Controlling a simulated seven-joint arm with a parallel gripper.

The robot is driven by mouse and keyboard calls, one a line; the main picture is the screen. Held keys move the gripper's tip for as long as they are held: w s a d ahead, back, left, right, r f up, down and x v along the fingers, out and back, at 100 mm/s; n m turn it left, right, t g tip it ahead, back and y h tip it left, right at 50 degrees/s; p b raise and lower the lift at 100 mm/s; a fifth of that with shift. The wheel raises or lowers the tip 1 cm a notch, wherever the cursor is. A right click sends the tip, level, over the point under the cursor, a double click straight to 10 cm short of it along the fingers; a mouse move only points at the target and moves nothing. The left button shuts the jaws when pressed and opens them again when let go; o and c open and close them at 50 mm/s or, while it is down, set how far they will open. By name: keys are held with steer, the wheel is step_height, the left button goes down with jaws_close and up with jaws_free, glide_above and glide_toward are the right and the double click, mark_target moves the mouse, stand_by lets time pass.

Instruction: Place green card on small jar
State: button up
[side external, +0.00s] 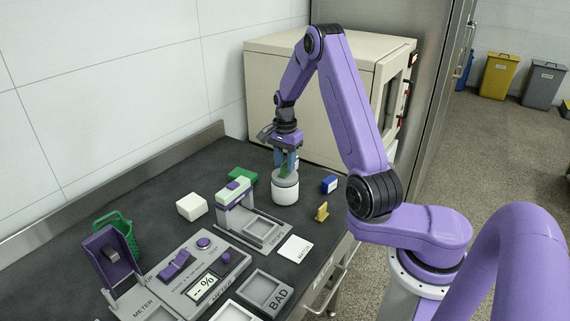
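The small jar (285,194) is a white cylinder with a greyish top, upright on the dark bench in front of the beige cabinet. My gripper (287,164) points down directly above it. A green card (287,171) shows between the bluish fingers, which appear closed on it. The card stands upright with its lower end at or just over the jar's top; I cannot tell if they touch. The fingers partly hide the card.
A green block (242,175), a white block (191,206), a blue block (329,184) and a yellow piece (322,212) lie around the jar.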

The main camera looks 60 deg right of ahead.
step_height(320, 180, up, 10)
steer(key=s+a+r+n, duration=0.2)
steer(key=a+n, duration=0.5)
steer(key=a, duration=0.3)
steer(key=s+a+r+n, duration=0.2)
steer(key=s+a+n, duration=0.1)
steer(key=a+n, duration=0.65)
steer(key=s+a+n, duration=0.2)
steer(key=s+n, duration=0.5)
steer(key=s, duration=0.5)
steer(key=s+a+f+n, duration=0.1)
steer(key=s+n, duration=0.6)
steer(key=s, duration=0.5)
steer(key=shift+s+a+f, duration=0.25)
steer(key=shift+s+a, duration=0.1)
steer(key=shift+a, duration=0.05)
